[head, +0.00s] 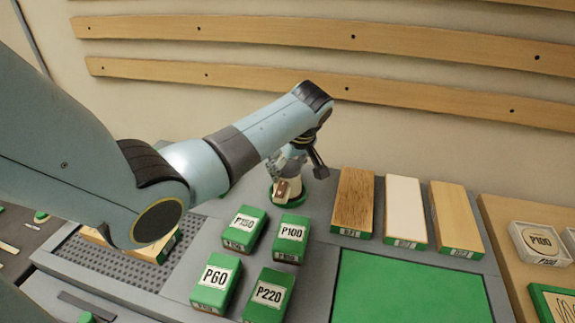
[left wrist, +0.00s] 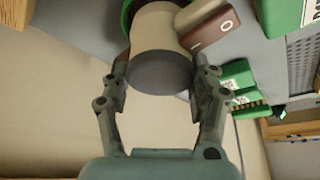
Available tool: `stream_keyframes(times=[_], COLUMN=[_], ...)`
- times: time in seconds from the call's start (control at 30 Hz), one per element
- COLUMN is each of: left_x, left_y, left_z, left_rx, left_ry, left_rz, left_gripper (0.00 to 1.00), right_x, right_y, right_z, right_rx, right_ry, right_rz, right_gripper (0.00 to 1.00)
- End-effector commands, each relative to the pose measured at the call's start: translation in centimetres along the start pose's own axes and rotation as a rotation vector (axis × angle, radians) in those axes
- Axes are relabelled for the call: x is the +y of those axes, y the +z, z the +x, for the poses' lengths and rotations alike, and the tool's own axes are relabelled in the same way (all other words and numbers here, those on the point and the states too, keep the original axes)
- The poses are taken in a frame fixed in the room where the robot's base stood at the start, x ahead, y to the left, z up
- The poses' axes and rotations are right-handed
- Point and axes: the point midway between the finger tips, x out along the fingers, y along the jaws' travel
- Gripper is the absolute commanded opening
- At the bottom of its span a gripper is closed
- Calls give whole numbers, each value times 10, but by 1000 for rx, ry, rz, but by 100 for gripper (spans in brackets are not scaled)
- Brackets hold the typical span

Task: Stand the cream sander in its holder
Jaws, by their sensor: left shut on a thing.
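The cream sander (head: 293,186) stands roughly upright on the grey bench top, behind the green blocks. In the left wrist view the sander (left wrist: 158,30) shows its cream body, a dark grey end cap and a brown switch (left wrist: 210,22). A green ring (head: 317,200) surrounds its foot; I cannot tell how deep the sander sits in it. My left gripper (head: 297,152) comes down from above and is shut on the sander, one finger on each side of its top end. My right gripper is not in view.
Green blocks labelled P150 (head: 244,227), P100 (head: 290,238), P60 (head: 216,283) and P220 (head: 268,294) stand in front. Wooden blocks (head: 353,203) and a white block (head: 405,210) are to the right. A bare green mat (head: 410,290) lies before them.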

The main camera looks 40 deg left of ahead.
Motion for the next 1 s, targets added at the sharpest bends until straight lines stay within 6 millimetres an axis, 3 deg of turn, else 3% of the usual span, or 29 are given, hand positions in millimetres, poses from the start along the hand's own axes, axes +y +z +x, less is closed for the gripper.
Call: stream_keyframes(times=[0.17, 0.2, 0.4, 0.77, 1.0], left_x=[1, 1, 1, 0, 1], left_y=[0, 0, 1, 2, 2], left_z=[2, 2, 2, -3, -50], left_rx=[2, 2, 1, -1, 1], left_ry=[3, 3, 2, 0, 5], left_rz=[-1, -1, 0, 1, 0], left_gripper=[30, 63, 87, 87, 87], right_x=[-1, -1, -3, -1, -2], right_y=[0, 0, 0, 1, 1], right_z=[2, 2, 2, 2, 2], right_rx=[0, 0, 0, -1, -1], right_ry=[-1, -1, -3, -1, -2], right_rz=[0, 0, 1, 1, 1], right_gripper=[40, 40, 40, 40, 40])
